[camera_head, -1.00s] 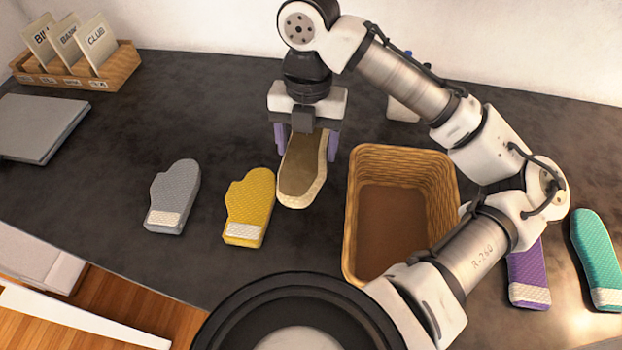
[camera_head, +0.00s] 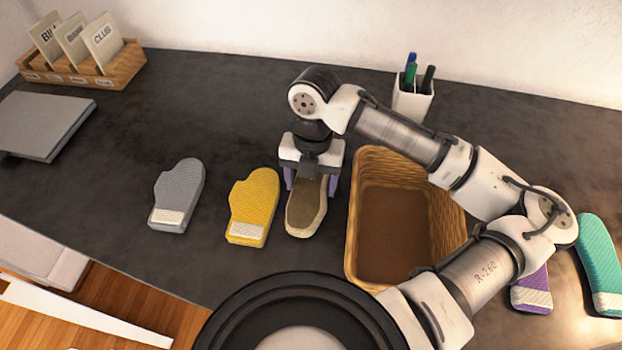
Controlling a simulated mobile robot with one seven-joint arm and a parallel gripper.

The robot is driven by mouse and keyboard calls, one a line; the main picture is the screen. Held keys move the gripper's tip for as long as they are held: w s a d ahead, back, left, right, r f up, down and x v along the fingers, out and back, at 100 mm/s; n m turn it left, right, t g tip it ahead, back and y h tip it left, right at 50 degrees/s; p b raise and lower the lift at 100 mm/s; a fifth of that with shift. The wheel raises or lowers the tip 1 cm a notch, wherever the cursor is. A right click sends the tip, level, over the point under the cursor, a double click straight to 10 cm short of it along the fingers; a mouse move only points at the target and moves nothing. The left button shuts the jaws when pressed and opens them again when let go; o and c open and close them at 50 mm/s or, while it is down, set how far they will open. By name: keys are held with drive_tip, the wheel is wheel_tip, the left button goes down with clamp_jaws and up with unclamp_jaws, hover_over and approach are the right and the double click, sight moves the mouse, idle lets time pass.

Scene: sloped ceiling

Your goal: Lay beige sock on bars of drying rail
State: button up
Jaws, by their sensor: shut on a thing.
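My gripper (camera_head: 311,181) points down over the dark counter, its purple fingers on either side of a flat sock-shaped thing with a brown face and cream-beige rim. This is the only beige sock (camera_head: 304,213) in view. The gripper is shut on its far end, which is partly hidden under the gripper. The sock is at or just above the counter; I cannot tell whether it touches. It is between the yellow mitten-shaped piece and the wicker basket. No drying rail shows in this view.
The yellow piece (camera_head: 253,205) and a grey one (camera_head: 178,195) lie left. The open wicker basket (camera_head: 357,245) is close on the right. Purple (camera_head: 532,290) and teal (camera_head: 599,262) pieces lie far right. A pen cup (camera_head: 413,103) stands behind.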

drive_tip(key=shift+f, duration=0.15)
drive_tip(key=o, duration=1.1)
drive_tip(key=shift+c, duration=0.2)
